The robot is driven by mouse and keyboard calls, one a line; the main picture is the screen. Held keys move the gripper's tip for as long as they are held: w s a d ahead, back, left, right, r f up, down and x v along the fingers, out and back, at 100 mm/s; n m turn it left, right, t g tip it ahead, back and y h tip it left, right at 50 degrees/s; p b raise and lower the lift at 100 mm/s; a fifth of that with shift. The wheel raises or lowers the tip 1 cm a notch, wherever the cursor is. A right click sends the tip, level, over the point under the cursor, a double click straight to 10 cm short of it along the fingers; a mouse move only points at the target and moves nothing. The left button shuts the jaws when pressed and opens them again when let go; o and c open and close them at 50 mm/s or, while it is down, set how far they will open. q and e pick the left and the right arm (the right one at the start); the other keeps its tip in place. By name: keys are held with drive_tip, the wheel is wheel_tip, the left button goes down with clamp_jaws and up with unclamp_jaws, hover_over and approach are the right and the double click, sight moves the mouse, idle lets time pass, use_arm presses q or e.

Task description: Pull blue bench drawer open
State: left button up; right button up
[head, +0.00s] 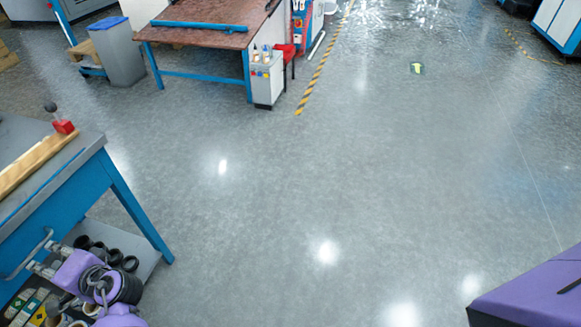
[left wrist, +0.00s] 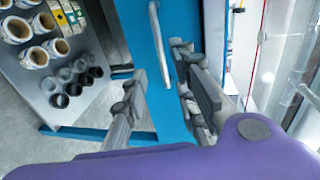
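The blue bench (head: 70,205) stands at the left edge of the head view. The metal drawer handle (head: 27,256) is on its blue front. In the left wrist view the handle (left wrist: 158,42) runs up and down on the blue drawer front (left wrist: 181,72). My left gripper (head: 42,258) is right at the handle. In the left wrist view its two fingers (left wrist: 155,82) are spread, one on each side of the handle, with a gap to it. I cannot tell how deep the handle sits between them. The drawer looks closed. My right gripper is not in view.
Several rolls (left wrist: 40,55) and black rings (left wrist: 75,82) lie on the grey shelf (left wrist: 28,92) below the drawer. A wooden strip (head: 38,160) and a red-based lever (head: 62,126) are on the bench top. The floor (head: 300,190) to the right is clear.

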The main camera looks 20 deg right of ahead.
sight(31, 257)
use_arm(q)
drive_tip(key=x, duration=0.8)
drive_tip(key=shift+s+a, duration=0.35)
drive_tip(key=shift+r, duration=0.1)
clamp_jaws()
